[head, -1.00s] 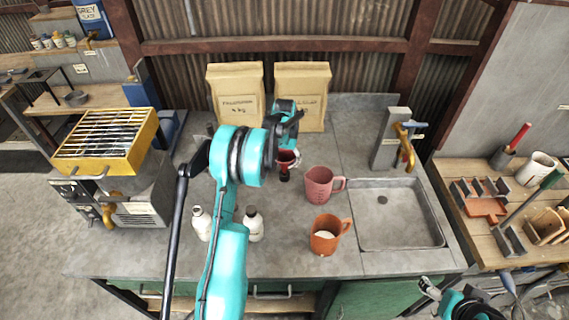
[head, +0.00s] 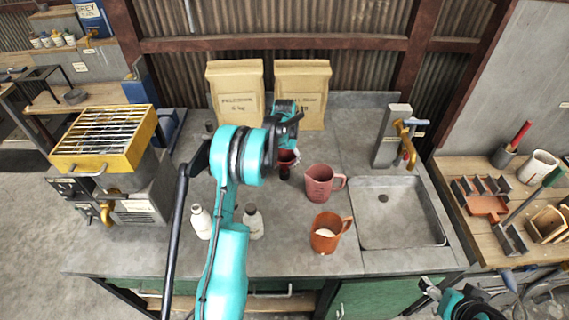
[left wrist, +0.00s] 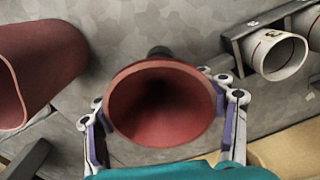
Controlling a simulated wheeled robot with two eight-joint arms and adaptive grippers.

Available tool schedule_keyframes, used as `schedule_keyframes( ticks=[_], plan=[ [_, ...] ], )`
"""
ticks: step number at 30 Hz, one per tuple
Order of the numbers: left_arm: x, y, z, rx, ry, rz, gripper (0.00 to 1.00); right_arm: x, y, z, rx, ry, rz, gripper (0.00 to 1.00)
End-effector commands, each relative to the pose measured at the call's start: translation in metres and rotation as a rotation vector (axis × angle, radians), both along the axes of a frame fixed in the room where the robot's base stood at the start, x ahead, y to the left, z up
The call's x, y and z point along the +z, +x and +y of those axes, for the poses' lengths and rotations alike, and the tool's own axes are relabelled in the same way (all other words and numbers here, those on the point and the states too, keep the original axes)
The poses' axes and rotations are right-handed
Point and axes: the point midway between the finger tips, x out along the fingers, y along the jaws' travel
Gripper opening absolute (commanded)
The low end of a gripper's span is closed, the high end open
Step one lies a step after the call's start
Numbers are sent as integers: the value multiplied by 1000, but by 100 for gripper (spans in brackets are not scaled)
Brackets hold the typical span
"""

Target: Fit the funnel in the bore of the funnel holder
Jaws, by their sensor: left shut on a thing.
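The red funnel (left wrist: 160,105) is between the two fingers of my left gripper (left wrist: 165,120), which is shut on it. Its wide mouth faces the wrist camera. In the head view the funnel (head: 287,160) shows beside my left gripper (head: 290,135), above the back middle of the counter. A dark round part (left wrist: 159,52) shows just past the funnel's rim; I cannot tell whether it is the spout or something below. I cannot identify the funnel holder for sure or see its bore. My right gripper (head: 430,288) is low at the right; its jaw state is unclear.
A pink jug (head: 320,184) stands right of the funnel, and an orange jug (head: 326,233) stands nearer. White open cylinders (left wrist: 275,55) sit at a grey bracket (left wrist: 238,55). Paper bags (head: 236,95) stand behind. Bottles (head: 253,224) stand near my arm. A sink (head: 398,215) is at right.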

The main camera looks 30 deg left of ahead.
Motion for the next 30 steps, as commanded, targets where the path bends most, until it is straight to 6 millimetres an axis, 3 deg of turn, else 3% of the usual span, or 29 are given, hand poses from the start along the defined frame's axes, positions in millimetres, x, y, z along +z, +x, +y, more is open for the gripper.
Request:
schedule_keyframes(
  ticks=[30],
  plan=[
    [-7,0,0,0,0,0,36,-5,0,0,0,0,0,76]
  ],
)
